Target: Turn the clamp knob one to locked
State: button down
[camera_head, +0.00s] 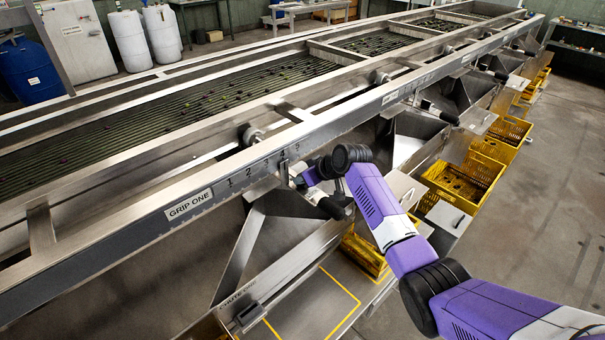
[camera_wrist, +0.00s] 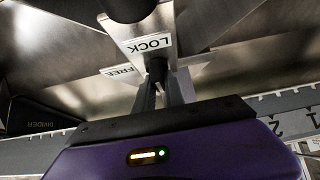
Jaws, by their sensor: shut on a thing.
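My gripper (camera_wrist: 163,88) reaches up to a small bracket with a LOCK label (camera_wrist: 150,45) and a FREE label (camera_wrist: 122,70) in the wrist view. Its fingers are close together, shut on the dark clamp knob (camera_wrist: 155,68), which is mostly hidden between them. How far the knob is turned cannot be told. In the head view my gripper (camera_head: 300,182) is at the front rail below the numbered scale (camera_head: 262,165), and the knob is hidden there.
The long steel rail (camera_head: 350,122) runs beside my arm. Steel chutes (camera_head: 285,235) slope below it. Yellow crates (camera_head: 462,185) stand along the machine's right side. The floor at the right (camera_head: 550,210) is clear. A DIVIDER label (camera_wrist: 43,126) shows in the wrist view.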

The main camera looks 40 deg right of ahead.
dwell(0.3)
jog(key=c, duration=1.4)
grip_release()
jog(key=shift+v, duration=3.9)
